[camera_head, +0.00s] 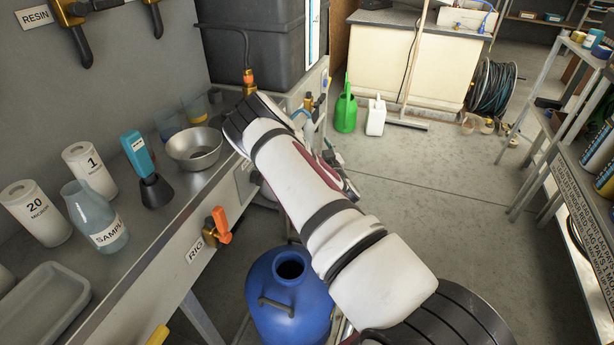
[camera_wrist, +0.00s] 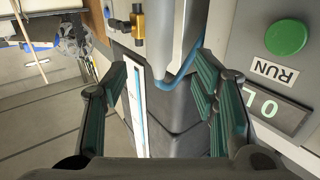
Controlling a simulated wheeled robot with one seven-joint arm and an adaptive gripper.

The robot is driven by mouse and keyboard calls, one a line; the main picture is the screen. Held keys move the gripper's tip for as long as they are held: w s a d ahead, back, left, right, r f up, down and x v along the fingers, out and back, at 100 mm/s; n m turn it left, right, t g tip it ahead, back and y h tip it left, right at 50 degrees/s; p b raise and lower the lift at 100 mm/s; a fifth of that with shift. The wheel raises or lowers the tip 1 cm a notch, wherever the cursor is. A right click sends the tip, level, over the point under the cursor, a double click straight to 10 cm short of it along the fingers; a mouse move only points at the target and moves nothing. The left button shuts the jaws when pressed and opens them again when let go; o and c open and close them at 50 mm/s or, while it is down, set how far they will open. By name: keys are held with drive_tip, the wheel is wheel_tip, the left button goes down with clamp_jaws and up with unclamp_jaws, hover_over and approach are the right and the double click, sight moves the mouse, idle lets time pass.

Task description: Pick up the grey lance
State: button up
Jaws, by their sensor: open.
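My gripper (camera_wrist: 160,82) is open in the wrist view, its dark green ribbed fingers spread left and right with nothing clamped between them. Ahead of it, toward the right finger, a grey rounded upright body (camera_wrist: 186,30) runs up out of the picture, with a blue tube (camera_wrist: 178,80) curving under its lower end. I cannot tell whether this grey body is the lance. No grey lance can be made out for sure in the head view, where my white arm hides the gripper and the area around it.
A green RUN button (camera_wrist: 286,38) is on the panel at right. A brass fitting (camera_wrist: 138,20) stands ahead. The bench (camera_head: 165,225) holds a steel bowl (camera_head: 194,147) and bottles. A blue drum (camera_head: 290,300) stands below my arm.

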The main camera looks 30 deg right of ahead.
sight(311, 132)
drive_tip(key=b+x, duration=0.2)
drive_tip(key=x, duration=0.7)
drive_tip(key=shift+w+d+b, duration=0.1)
drive_tip(key=shift+w+b, duration=0.15)
drive_tip(key=shift+b, duration=0.1)
clamp_jaws()
